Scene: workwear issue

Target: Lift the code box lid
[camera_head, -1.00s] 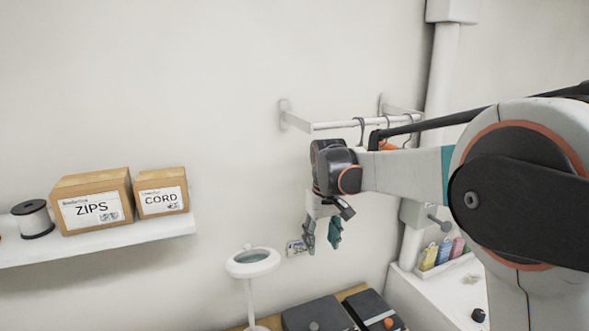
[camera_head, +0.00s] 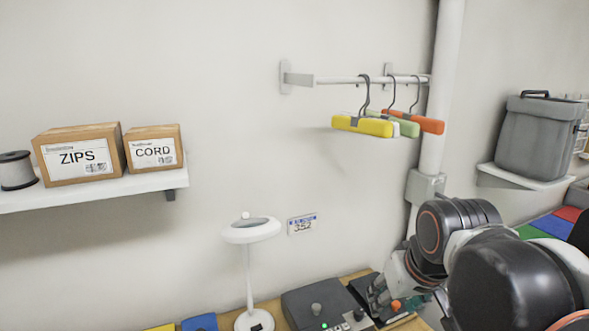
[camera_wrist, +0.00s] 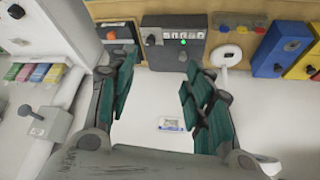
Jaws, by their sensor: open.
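The code box (camera_head: 312,299) is a dark grey box on the wooden bench top, with a round knob, a green light and a row of small code windows. It also shows in the wrist view (camera_wrist: 173,26), beyond my fingertips. My gripper (camera_wrist: 157,62) is open with nothing between its fingers. In the head view my gripper (camera_head: 376,293) is low, right of the code box, over a second dark box with an orange knob (camera_head: 395,305). It partly hides that second box. I cannot tell whether any finger touches it. The code box's front edge is cut off in the head view.
A white magnifier lamp (camera_head: 250,231) stands left of the code box. A number card reading 352 (camera_head: 302,224) is on the wall. Hangers (camera_head: 362,126) hang from a rail above. A shelf (camera_head: 100,193) holds cartons. A pipe (camera_head: 440,100) is at the right.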

